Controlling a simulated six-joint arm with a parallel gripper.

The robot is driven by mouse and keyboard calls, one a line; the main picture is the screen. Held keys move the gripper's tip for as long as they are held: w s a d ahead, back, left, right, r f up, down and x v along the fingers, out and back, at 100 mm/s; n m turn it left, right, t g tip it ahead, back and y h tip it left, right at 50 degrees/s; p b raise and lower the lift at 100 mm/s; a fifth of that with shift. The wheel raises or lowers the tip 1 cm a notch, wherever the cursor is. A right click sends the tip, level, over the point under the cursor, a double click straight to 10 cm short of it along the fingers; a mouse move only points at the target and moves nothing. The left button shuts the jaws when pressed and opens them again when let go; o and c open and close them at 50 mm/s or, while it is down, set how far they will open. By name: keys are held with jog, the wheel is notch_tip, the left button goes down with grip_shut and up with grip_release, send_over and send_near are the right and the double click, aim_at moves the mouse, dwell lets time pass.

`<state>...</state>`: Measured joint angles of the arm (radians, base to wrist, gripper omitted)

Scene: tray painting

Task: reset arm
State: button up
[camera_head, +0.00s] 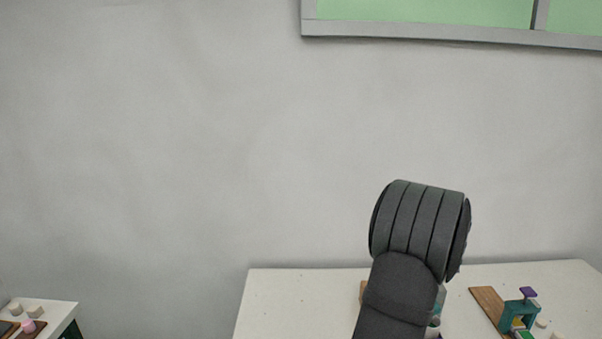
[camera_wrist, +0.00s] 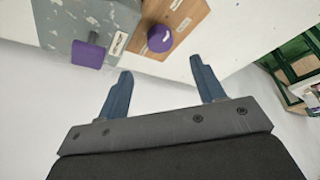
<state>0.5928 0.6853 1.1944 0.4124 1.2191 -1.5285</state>
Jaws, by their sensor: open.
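My gripper (camera_wrist: 164,90) shows in the wrist view with its two blue fingers spread apart and nothing between them. It hangs over the grey-white floor, just off the table's edge. In the head view my dark arm rises over the white table (camera_head: 290,300) and hides its middle; the gripper itself cannot be made out there.
In the wrist view a purple round object (camera_wrist: 160,40) sits on a wooden board (camera_wrist: 182,22), beside a purple block (camera_wrist: 88,52) and a grey piece. A green shelf (camera_wrist: 298,65) stands at right. In the head view a teal stand (camera_head: 518,312) is at right, a side table (camera_head: 58,312) at left.

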jog(key=x, duration=1)
jog(key=shift+a+f, duration=0.1)
jog(key=shift+m+t+h, duration=0.3)
jog(key=shift+m, duration=0.6)
jog(key=m+h, duration=0.1)
jog(key=m, duration=0.2)
jog(key=m+h, duration=0.1)
jog(key=m, duration=0.1)
jog(key=shift+s+a+m+t, duration=0.1)
jog(key=shift+m+t, duration=0.3)
jog(key=shift+a+m+h, duration=0.15)
jog(key=shift+m+h, duration=0.65)
jog(key=shift+m, duration=1.3)
jog(key=shift+m+h, duration=0.5)
jog(key=shift+m, duration=0.8)
jog(key=shift+m, duration=0.3)
